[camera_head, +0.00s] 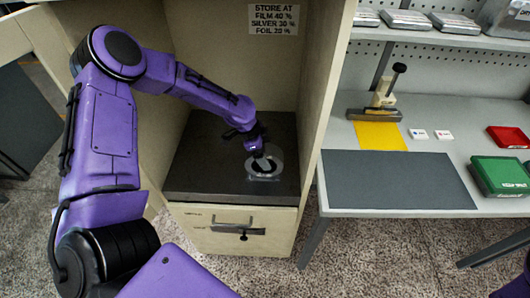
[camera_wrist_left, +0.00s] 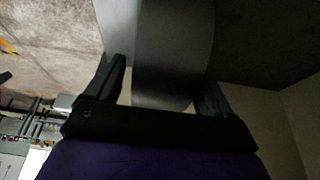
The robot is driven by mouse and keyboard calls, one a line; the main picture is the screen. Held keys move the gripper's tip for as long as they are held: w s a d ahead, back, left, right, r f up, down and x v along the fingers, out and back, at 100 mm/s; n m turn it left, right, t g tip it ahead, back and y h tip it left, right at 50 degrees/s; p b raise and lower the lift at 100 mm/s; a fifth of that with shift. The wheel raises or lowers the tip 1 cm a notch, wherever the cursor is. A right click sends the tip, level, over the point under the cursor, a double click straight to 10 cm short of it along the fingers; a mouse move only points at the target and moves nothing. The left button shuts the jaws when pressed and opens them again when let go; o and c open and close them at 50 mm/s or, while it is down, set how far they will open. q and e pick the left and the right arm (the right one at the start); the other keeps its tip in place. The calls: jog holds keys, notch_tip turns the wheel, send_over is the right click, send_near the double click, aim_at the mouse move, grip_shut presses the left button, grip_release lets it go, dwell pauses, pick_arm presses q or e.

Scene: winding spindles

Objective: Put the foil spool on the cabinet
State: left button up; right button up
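The foil spool (camera_head: 272,175), a silvery ring-shaped roll, shows on the dark top of the cabinet (camera_head: 200,172), toward its right side. In the left wrist view the spool (camera_wrist_left: 175,50) is a broad grey curved surface between the fingers. My left gripper (camera_head: 260,152) is over the spool, with its fingers on either side of it. In the left wrist view the gripper (camera_wrist_left: 165,85) looks open, with a narrow gap beside the left finger. The spool's underside is hidden. My right gripper is out of view.
Beige cabinet walls enclose the top at the back and right; a label (camera_head: 273,18) is on the back wall. Below is a drawer (camera_head: 232,228). The bench at right holds a grey mat (camera_head: 395,180), yellow sheet (camera_head: 380,136), red tray (camera_head: 508,137) and green box (camera_head: 500,176).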

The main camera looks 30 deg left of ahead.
pick_arm(q)
jog(key=v, duration=1.2)
jog(key=shift+d+r, duration=0.1)
jog(key=shift+r, duration=0.05)
